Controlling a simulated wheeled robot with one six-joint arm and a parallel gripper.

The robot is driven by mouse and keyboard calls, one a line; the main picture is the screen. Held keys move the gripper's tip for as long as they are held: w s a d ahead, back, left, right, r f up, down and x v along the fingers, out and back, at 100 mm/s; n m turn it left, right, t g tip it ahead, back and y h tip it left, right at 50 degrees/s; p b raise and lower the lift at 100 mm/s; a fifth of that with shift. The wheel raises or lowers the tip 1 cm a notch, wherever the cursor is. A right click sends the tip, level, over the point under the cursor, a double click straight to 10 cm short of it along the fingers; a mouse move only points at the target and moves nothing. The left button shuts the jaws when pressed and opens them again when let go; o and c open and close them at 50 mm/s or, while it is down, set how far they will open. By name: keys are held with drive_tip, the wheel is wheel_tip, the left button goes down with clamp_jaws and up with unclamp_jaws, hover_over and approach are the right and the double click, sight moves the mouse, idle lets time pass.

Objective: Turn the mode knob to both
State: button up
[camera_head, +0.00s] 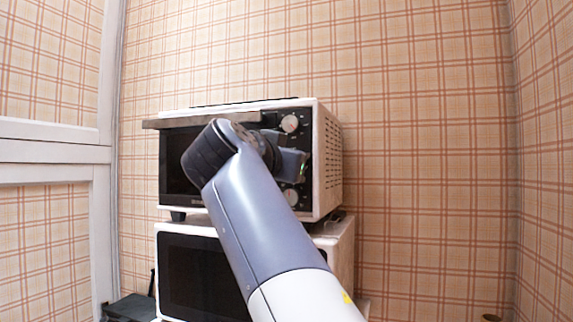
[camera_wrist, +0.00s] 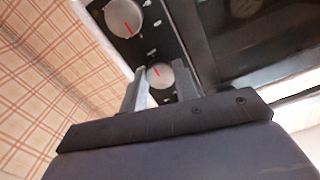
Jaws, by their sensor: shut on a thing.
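The toaster oven (camera_head: 327,160) has a dark control strip on its right front. My gripper (camera_head: 297,162) is at the middle of this strip and hides the middle knob in the head view. In the wrist view my gripper (camera_wrist: 160,80) is shut on that round silver knob (camera_wrist: 160,75), with one finger on each side. The knob has a red pointer line. Its printed labels are too small to read, so the pictures do not confirm that it is the mode knob.
An upper knob (camera_head: 290,123) and a lower knob (camera_head: 291,196) sit on the same strip. Another knob (camera_wrist: 125,17) shows in the wrist view. The oven stands on a white microwave (camera_head: 340,245). The plaid wall (camera_head: 430,150) to the right has free room before it.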

drive_tip(key=shift+f, duration=0.1)
idle(0.3)
drive_tip(key=o, duration=1)
drive_tip(key=shift+c, duration=0.2)
drive_tip(key=b+v, duration=0.1)
drive_tip(key=v, duration=0.9)
drive_tip(key=shift+s, duration=0.4)
drive_tip(key=shift+w+a, duration=0.1)
drive_tip(key=shift+w, duration=0.05)
drive_tip(key=p+x, duration=0.1)
drive_tip(key=x, duration=0.9)
drive_tip(key=shift+w, duration=0.25)
drive_tip(key=shift+s, duration=0.1)
